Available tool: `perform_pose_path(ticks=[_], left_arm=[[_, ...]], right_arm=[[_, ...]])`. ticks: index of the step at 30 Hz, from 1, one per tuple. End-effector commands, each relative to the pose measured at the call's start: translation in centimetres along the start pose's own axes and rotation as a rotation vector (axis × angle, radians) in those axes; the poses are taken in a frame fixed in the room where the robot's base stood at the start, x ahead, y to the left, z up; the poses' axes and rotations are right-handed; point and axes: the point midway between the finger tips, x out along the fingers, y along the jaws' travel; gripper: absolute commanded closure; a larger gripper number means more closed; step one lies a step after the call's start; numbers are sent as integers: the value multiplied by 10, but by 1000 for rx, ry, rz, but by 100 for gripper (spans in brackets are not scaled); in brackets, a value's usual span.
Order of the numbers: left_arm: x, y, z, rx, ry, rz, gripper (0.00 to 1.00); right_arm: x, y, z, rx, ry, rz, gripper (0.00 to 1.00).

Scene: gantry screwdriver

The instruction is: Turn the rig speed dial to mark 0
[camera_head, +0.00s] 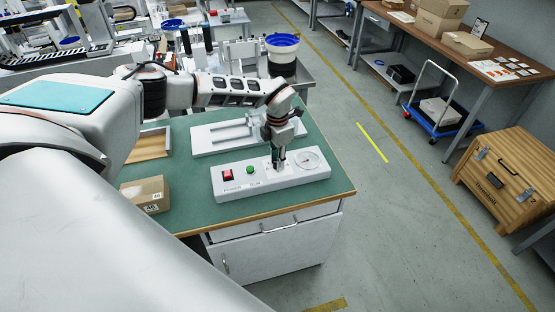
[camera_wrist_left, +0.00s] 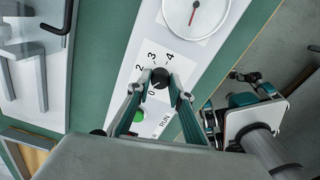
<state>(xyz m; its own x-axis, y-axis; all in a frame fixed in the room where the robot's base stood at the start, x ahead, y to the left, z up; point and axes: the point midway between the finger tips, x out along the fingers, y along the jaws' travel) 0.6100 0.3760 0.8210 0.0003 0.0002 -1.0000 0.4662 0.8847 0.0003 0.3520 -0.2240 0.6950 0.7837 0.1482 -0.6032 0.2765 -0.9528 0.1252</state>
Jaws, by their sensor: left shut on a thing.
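The speed dial is a small dark round knob (camera_wrist_left: 160,76) on the pale control box (camera_head: 235,189). Marks 0, 2, 3 and 4 show around it in the left wrist view; mark 1 is not clear. The knob's own pointer is too small to read surely. My left gripper (camera_head: 277,163) reaches down onto the box and is shut on the knob, with a finger on each side (camera_wrist_left: 160,84); its fingers hide the knob in the head view. My right gripper (camera_wrist_left: 232,105) shows at the right of the left wrist view, away from the box; its opening is unclear.
A red switch (camera_head: 228,174) and a green button (camera_head: 250,169) sit left of the dial; a round gauge (camera_head: 308,160) with a red needle sits right. A white fixture (camera_head: 207,140) stands behind the box. A cardboard box (camera_head: 146,194) lies left on the green bench top (camera_head: 190,221).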

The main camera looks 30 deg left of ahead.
Motion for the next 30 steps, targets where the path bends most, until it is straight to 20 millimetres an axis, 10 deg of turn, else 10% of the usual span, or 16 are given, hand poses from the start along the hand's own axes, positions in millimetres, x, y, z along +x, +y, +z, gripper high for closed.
perform_pose_path(ticks=[30], left_arm=[[1,-1,-1,-577,2,-1,100]], right_arm=[[0,0,2,-11,-1,-5,60]])
